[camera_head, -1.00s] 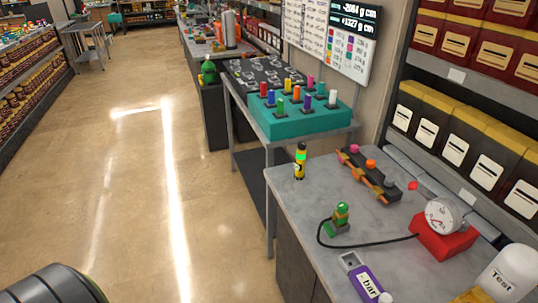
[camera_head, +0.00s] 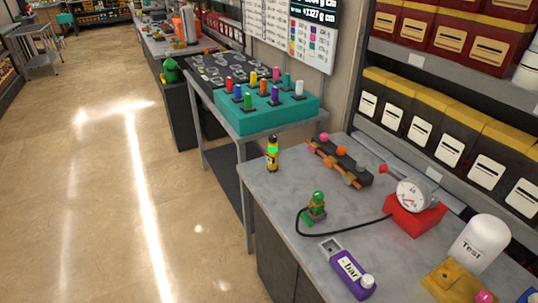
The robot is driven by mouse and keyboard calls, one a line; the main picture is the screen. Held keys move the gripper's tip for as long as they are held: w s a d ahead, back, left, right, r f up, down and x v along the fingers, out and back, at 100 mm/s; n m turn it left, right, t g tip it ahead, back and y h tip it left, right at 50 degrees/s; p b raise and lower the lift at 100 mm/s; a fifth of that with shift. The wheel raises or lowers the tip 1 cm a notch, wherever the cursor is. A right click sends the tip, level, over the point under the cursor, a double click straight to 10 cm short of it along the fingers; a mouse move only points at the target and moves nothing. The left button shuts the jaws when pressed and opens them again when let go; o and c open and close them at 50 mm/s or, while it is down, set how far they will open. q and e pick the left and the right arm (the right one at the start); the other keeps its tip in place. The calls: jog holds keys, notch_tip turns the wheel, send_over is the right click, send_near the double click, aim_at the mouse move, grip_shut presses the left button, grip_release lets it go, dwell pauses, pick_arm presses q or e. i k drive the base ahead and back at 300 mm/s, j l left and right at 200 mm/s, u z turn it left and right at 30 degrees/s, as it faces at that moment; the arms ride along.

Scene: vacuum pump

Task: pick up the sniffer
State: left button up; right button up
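A small upright yellow and black stick with a glowing green band (camera_head: 272,155) stands near the far left corner of the grey bench (camera_head: 238,190); it looks like the sniffer, though no label is readable. A green-topped valve (camera_head: 317,207) sits nearer on the bench, with a black hose running to a red block with a round dial gauge (camera_head: 412,196). Neither of my grippers is in view.
A teal block with coloured pegs (camera_head: 270,121) is beyond.

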aim_at(271, 156)
jog(key=i+j+z, duration=0.1)
jog(key=j, duration=0.2)
jog(key=i+j+z, duration=0.15)
jog(key=j, duration=0.2)
jog(key=i+j+z, duration=0.1)
jog(key=j, duration=0.2)
jog(key=i+j+z, duration=0.1)
jog(key=j, duration=0.25)
